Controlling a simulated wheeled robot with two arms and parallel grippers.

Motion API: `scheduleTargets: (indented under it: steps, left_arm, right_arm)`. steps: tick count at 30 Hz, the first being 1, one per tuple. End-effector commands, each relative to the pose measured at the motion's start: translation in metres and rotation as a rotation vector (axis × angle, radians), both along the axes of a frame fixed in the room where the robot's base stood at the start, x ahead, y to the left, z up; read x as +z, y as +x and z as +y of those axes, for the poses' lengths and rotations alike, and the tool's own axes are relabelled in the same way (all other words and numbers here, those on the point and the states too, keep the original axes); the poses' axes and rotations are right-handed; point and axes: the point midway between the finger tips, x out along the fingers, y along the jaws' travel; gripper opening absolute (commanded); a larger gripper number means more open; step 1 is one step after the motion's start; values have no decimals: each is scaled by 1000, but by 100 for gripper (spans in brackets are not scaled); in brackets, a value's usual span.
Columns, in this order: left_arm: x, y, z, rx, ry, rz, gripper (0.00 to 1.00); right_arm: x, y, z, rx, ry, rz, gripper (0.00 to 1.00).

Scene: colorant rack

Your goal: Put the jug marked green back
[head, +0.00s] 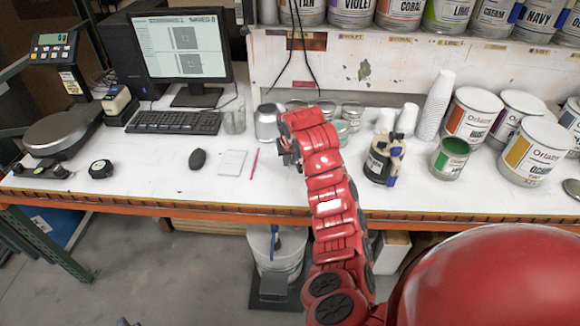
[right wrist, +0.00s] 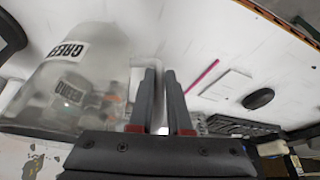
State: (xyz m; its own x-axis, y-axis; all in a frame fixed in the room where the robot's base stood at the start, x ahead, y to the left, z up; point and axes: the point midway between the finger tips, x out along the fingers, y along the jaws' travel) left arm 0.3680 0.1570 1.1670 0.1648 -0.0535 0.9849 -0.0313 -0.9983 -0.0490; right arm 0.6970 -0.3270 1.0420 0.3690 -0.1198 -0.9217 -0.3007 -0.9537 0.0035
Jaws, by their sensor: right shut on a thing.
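The jug marked green (right wrist: 78,70) is a cloudy, see-through vessel with a "GREEN" label, large at the left of the right wrist view. My right gripper (right wrist: 162,98) is shut on a pale strip at the jug's side, apparently its handle. In the head view the same gripper (head: 284,150) is over the middle of the bench. Its red arm hides part of what lies behind. A grey vessel (head: 266,123) shows just behind and left of it; I cannot tell whether this is the jug. My left gripper is not in view.
A glass beaker (head: 235,120), notepad (head: 232,163), mouse (head: 198,159) and keyboard (head: 174,122) lie left. A shelf of paint cans (head: 403,12) runs above.

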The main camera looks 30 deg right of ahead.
Motion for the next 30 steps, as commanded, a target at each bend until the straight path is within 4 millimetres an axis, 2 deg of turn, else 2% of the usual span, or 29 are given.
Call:
scheduleTargets:
  steps: [2, 7, 10, 19, 20, 24, 30]
  left_arm:
    - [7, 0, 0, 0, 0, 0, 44]
    - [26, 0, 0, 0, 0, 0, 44]
    - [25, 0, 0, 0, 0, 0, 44]
    - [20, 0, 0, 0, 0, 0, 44]
    - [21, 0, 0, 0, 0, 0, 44]
    - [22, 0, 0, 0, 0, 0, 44]
    - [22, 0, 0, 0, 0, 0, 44]
  right_arm:
    - [-3, 0, 0, 0, 0, 2, 0]
    - [-26, -1, 0, -1, -1, 4, 0]
    - [-34, -1, -1, -2, -1, 0, 0]
    - [-39, 0, -1, -1, 0, -2, 0]
    - [-38, 0, 0, -1, 1, -2, 20]
    - [-37, 0, 0, -2, 0, -2, 45]
    - [-37, 0, 0, -1, 0, -2, 46]
